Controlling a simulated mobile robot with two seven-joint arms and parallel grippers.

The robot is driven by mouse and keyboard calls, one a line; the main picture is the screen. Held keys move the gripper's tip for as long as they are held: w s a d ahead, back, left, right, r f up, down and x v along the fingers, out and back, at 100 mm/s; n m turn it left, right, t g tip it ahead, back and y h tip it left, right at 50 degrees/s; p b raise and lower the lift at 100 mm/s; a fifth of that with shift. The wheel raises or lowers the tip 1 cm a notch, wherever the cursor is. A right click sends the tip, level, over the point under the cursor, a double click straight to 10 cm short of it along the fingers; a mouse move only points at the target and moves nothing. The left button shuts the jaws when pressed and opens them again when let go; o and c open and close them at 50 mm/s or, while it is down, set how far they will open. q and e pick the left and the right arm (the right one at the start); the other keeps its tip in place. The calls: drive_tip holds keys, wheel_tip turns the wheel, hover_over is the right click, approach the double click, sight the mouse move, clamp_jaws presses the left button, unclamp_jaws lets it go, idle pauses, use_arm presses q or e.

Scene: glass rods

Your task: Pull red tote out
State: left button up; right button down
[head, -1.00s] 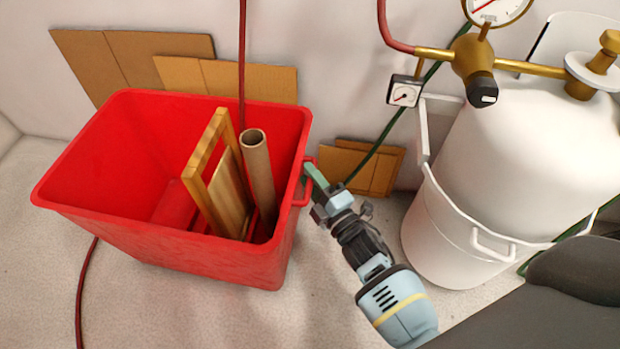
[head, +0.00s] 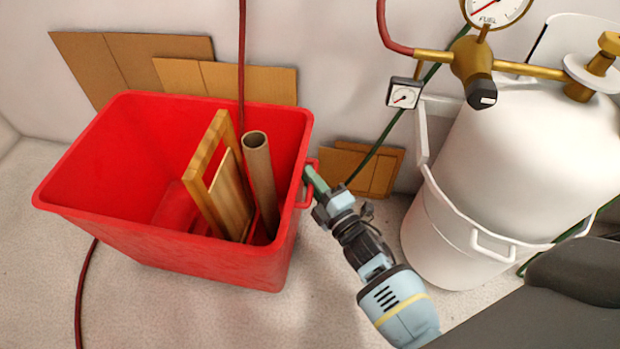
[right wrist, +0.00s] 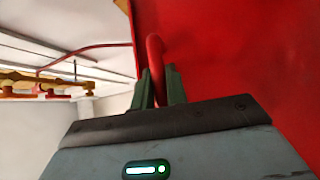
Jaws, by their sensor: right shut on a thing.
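The red tote (head: 110,222) stands upright on the floor at the left of the head view, near the back wall. It holds a wooden frame (head: 204,170) and a cardboard tube (head: 259,170). My right gripper (head: 309,177) is at the tote's right side, shut on the red handle (head: 313,165) there. In the right wrist view the handle (right wrist: 156,62) rises between the two fingers (right wrist: 159,88), with the tote's red wall (right wrist: 240,60) beside it. My left gripper is not in view.
A white gas tank (head: 545,130) in a white bucket (head: 448,235) stands to the right. A red hose (head: 242,50) hangs down the wall to the tote, and a hose (head: 82,290) lies on the floor. Cardboard sheets (head: 130,60) lean behind.

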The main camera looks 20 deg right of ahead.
drive_tip(key=s+d+p, duration=0.2)
drive_tip(key=s+d, duration=0.5)
drive_tip(key=d, duration=0.4)
drive_tip(key=shift+s+p, duration=0.3)
drive_tip(key=shift+p, duration=0.05)
drive_tip(key=shift+d+f, duration=0.1)
drive_tip(key=c, duration=1.4)
unclamp_jaws()
drive_tip(key=shift+s, duration=0.1)
drive_tip(key=r+p+v, duration=0.1)
drive_tip(key=v, duration=0.6)
drive_tip(key=shift+s+f, duration=0.3)
drive_tip(key=shift+f, duration=0.15)
